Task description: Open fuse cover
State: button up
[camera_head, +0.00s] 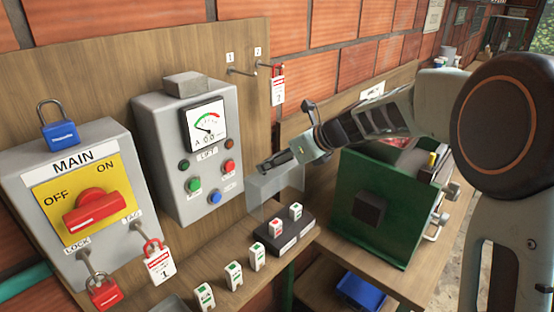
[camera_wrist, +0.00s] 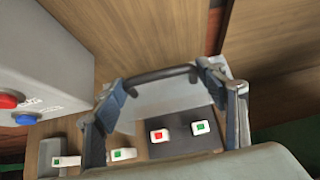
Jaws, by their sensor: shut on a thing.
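The clear fuse cover (camera_head: 277,190) is a see-through box shape above the black fuse block (camera_head: 298,246). The block carries one red-marked fuse (camera_head: 276,228) and one green-marked fuse (camera_head: 295,211). My gripper (camera_head: 279,162) is at the cover's top edge and is shut on it. In the wrist view, my gripper's fingers (camera_wrist: 170,100) show at left and right, with the pale cover (camera_wrist: 165,95) between them. The fuse block (camera_wrist: 185,132) lies below in that view. The exact contact of the fingertips is hard to make out.
A grey lift panel (camera_head: 190,150) with a gauge and buttons stands left of the cover. A main switch box (camera_head: 75,200) with padlocks is further left. Several loose fuses (camera_head: 233,276) stand on the ledge. A green machine (camera_head: 380,205) is close on the right.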

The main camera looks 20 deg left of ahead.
jog(key=o, duration=1.4)
jog(key=shift+w+d+r, duration=0.1)
jog(key=shift+w+d, duration=0.05)
jog(key=v, duration=1.2)
